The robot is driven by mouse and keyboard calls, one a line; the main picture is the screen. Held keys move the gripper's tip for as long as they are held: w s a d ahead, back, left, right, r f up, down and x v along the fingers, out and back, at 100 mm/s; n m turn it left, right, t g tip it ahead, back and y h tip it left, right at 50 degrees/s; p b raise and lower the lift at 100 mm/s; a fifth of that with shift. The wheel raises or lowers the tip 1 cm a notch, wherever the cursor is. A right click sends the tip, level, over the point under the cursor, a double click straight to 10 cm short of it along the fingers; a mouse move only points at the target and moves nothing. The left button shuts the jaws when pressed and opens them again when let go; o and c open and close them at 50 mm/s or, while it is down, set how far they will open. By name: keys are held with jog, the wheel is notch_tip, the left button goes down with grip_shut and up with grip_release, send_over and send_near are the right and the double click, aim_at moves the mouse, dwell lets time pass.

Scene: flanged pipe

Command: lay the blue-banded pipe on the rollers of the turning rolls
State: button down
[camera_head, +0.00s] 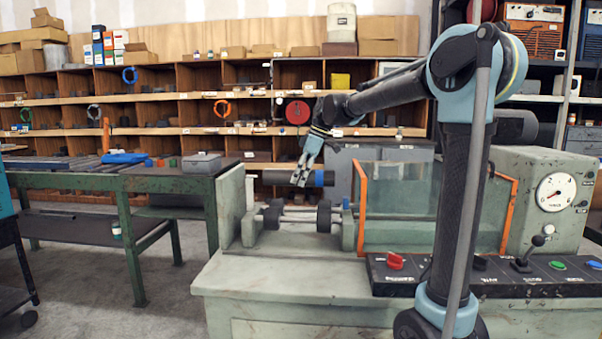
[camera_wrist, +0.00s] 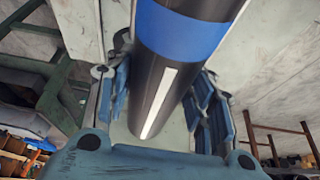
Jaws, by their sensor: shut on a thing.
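The blue-banded pipe (camera_head: 285,178) is a dark tube with a blue band at its right part, held roughly level above the turning rolls. In the wrist view the pipe (camera_wrist: 160,85) shows its blue band and a white stripe. My gripper (camera_head: 301,177) is shut on the pipe to the left of the band, its fingers on both sides. The turning rolls (camera_head: 272,215) have dark rollers on light shafts, set at the left end of the green-grey machine. A gap shows between the pipe and the rollers. Part of the pipe is hidden by my gripper.
A clear guard with an orange frame (camera_head: 362,205) stands just right of the rolls. A control panel (camera_head: 480,275) lies in front. A green workbench (camera_head: 125,180) with a grey box (camera_head: 202,164) stands at left. Shelves line the back.

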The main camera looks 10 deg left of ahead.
notch_tip(320, 180, down, 8)
jog(key=shift+f, duration=0.2)
dwell(0.6)
jog(key=c, duration=0.7)
grip_release()
jog(key=o, duration=0.7)
jog(key=shift+r, duration=5.95)
